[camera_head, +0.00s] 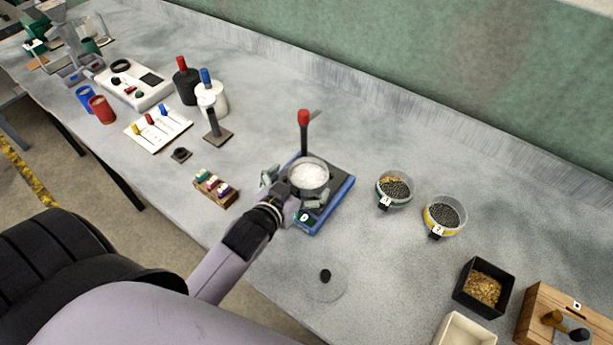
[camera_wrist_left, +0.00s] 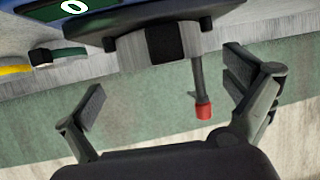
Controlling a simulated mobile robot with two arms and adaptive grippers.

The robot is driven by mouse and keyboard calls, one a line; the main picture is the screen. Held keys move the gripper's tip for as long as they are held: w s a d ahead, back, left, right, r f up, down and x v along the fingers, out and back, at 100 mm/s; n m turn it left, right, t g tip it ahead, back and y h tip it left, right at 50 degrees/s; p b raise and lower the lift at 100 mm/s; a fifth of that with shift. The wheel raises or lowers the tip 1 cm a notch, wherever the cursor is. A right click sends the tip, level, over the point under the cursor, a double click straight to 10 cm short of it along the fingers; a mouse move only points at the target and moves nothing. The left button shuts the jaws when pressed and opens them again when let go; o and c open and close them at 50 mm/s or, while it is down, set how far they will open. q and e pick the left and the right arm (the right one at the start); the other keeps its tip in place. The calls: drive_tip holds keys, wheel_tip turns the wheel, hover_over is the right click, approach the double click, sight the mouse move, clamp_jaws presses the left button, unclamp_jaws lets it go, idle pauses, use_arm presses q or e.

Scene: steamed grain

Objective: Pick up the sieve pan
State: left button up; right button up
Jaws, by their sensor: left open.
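A round grey pan (camera_head: 309,177) with white contents, which I take to be the sieve pan, sits on a blue-edged device (camera_head: 342,202) with a small green display and a red-topped post. My left gripper (camera_head: 292,190) is open at the pan's near side, one finger on its left and the other in front of its right side. My right gripper is not seen.
Two numbered cups, one (camera_head: 395,190) and two (camera_head: 444,216), stand to the right. A black box of grain (camera_head: 484,287) is farther right. A small wooden rack (camera_head: 215,188) stands left of the gripper, and a clear disc with a black knob (camera_head: 325,276) lies in front.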

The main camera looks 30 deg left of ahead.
sight(317, 165)
use_arm(q)
drive_tip(key=shift+w, duration=0.25)
drive_tip(key=shift+w+f, duration=0.1)
drive_tip(key=shift+w, duration=0.1)
drive_tip(key=p+x, duration=0.1)
drive_tip(key=x, duration=0.3)
drive_tip(key=shift+w+f+p, duration=0.1)
drive_tip(key=shift+p, duration=0.25)
drive_tip(key=shift+w+f, duration=0.15)
drive_tip(key=shift+w, duration=0.1)
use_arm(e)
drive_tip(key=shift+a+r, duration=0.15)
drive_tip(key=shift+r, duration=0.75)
use_arm(q)
drive_tip(key=shift+s, duration=0.1)
drive_tip(key=shift+c, duration=0.8)
drive_tip(key=c, duration=1.7)
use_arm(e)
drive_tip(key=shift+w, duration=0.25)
